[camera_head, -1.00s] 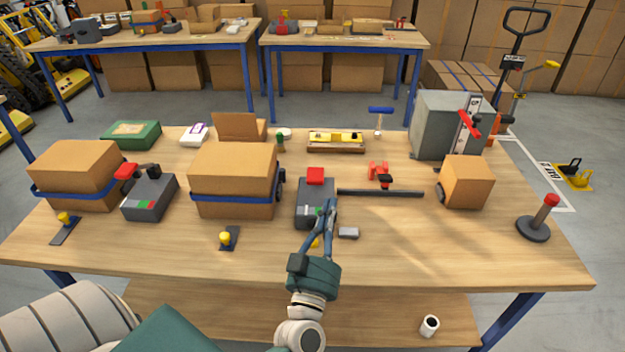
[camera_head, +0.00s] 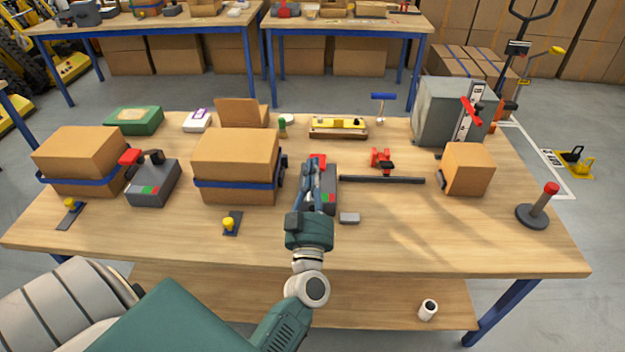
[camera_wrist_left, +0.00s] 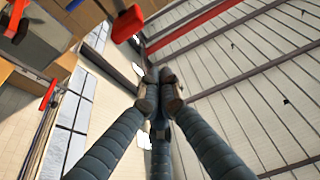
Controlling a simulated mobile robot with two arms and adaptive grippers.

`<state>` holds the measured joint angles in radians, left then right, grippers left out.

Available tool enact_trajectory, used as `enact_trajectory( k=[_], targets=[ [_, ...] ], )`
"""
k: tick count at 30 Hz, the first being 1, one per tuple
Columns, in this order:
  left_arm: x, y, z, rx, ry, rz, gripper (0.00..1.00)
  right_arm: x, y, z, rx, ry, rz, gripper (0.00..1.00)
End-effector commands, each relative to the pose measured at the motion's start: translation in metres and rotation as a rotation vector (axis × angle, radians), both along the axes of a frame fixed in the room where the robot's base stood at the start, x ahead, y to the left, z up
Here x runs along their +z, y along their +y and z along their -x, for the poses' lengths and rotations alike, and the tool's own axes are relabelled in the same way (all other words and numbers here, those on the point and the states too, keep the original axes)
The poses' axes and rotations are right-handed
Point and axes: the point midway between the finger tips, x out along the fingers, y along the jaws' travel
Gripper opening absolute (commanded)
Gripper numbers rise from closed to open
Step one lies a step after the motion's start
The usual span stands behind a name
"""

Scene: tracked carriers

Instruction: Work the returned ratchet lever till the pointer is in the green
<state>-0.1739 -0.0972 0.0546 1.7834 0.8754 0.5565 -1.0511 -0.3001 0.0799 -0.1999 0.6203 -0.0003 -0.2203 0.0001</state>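A dark grey ratchet box (camera_head: 331,196) with a red-ended lever (camera_head: 318,160) stands in the middle of the table beside a strapped carton (camera_head: 236,150). My left gripper (camera_head: 315,166) is over this box, with its fingertips by the red end, and covers much of it. In the left wrist view the fingertips (camera_wrist_left: 160,90) are together with nothing seen between them. A red grip (camera_wrist_left: 127,22) shows there, apart from the fingers. The pointer cannot be made out. A similar grey box (camera_head: 152,187) with a red grip and a red-green scale stands at left. My right gripper is out of view.
A small grey block (camera_head: 349,218) lies right of my gripper. A black bar (camera_head: 382,180) and red clamp (camera_head: 381,160) are further right. A yellow-knobbed piece (camera_head: 229,224) lies front left.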

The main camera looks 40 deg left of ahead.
Motion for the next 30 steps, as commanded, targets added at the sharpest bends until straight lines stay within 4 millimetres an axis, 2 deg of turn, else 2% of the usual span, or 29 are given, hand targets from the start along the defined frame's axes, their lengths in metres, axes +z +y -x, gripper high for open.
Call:
enact_trajectory(
  k=[1,6,8,13,26,30],
  targets=[
    [0.008,0.006,-0.01,0.001,-0.002,-0.004,0.0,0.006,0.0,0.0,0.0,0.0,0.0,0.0],
    [0.019,0.023,-0.038,0.0,-0.001,-0.003,0.0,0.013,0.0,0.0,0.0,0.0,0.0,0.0],
    [-0.002,0.022,-0.035,-0.002,0.007,-0.004,0.0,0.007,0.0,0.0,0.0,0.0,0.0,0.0],
    [-0.02,0.021,-0.035,-0.001,0.003,-0.002,0.0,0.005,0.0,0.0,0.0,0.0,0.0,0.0],
    [-0.026,0.021,-0.034,0.0,0.0,0.0,0.0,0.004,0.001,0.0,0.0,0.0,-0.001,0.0],
    [-0.033,0.021,-0.033,0.0,-0.011,-0.008,0.0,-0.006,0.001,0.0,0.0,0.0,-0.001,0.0]
  ],
)
